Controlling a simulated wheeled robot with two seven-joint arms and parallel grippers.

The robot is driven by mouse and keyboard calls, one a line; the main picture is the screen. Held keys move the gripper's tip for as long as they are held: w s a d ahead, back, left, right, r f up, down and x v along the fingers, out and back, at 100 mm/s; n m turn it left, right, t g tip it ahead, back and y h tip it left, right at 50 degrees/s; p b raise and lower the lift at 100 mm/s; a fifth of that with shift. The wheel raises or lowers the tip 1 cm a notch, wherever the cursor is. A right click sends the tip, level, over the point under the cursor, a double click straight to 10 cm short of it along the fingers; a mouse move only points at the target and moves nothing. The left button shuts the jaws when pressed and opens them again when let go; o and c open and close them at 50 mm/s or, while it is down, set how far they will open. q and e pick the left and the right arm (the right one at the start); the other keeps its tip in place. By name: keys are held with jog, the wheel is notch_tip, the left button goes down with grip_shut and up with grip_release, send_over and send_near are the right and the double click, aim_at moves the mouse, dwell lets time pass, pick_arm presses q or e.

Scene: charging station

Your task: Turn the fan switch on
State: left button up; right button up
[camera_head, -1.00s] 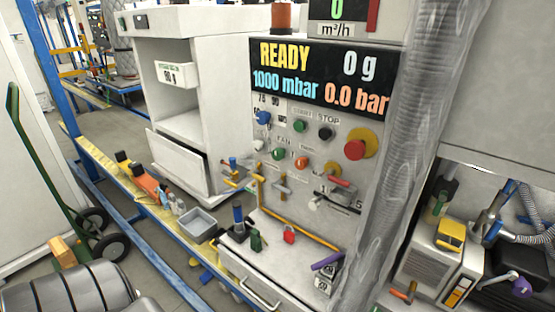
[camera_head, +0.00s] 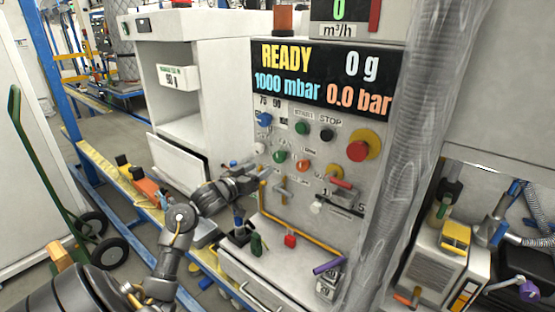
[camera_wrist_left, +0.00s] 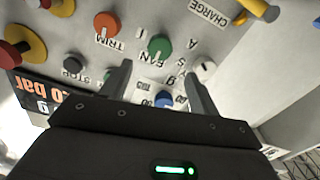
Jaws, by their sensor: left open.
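The control panel (camera_head: 340,140) carries a green knob (camera_head: 279,157) with a FAN label; in the left wrist view, which shows the panel upside down, this knob (camera_wrist_left: 160,47) has a pale pointer line. Whether it is on or off I cannot tell. My left gripper (camera_head: 259,174) is in front of the panel, left of and slightly below the green knob in the head view. In the left wrist view my gripper's spread fingers (camera_wrist_left: 157,68) point at the panel, with the FAN label and green knob between and beyond the tips. Nothing is between them. My right gripper is out of view.
An orange TRIM knob (camera_head: 302,166) sits beside the fan knob. A white knob (camera_wrist_left: 204,68) is close to one fingertip in the left wrist view. A blue knob (camera_head: 264,120), a red button (camera_head: 357,151) and a yellow pipe (camera_head: 290,237) are also near. A grey hose (camera_head: 405,150) hangs at the right.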

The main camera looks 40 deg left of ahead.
aim_at(277, 158)
pick_arm(q)
jog(key=w+p, duration=0.1)
jog(key=w, duration=0.7)
jog(key=shift+w, duration=0.3)
jog(key=shift+w+p, duration=0.3)
jog(key=shift+w, duration=0.6)
jog(key=shift+c, duration=1)
jog(key=shift+a, duration=0.1)
jog(key=c, duration=0.8)
jog(key=shift+o, duration=0.2)
